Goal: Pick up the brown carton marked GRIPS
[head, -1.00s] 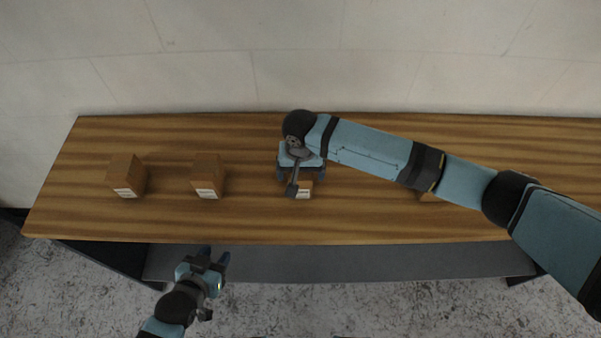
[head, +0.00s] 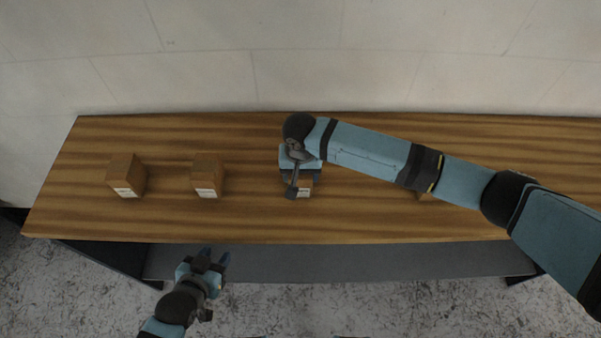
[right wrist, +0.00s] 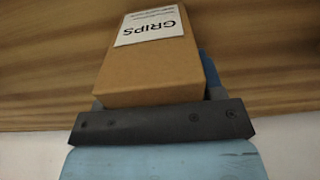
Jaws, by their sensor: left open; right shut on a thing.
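The brown carton marked GRIPS (right wrist: 150,68) fills the middle of the right wrist view, its white label readable upside down. In the head view the carton (head: 305,188) is mostly hidden under my right gripper (head: 299,180), with only its front label part showing. My right gripper, also in the right wrist view (right wrist: 155,105), is shut on this carton from above. I cannot tell whether the carton is clear of the table. My left gripper (head: 212,258) is open and empty, in front of the table's front edge.
The wooden table (head: 250,222) runs along a pale wall. Two other brown cartons stand to the left, one at the far left (head: 126,177) and one nearer (head: 207,176). Another carton (head: 426,196) is mostly hidden beneath my right arm. The table's front strip is clear.

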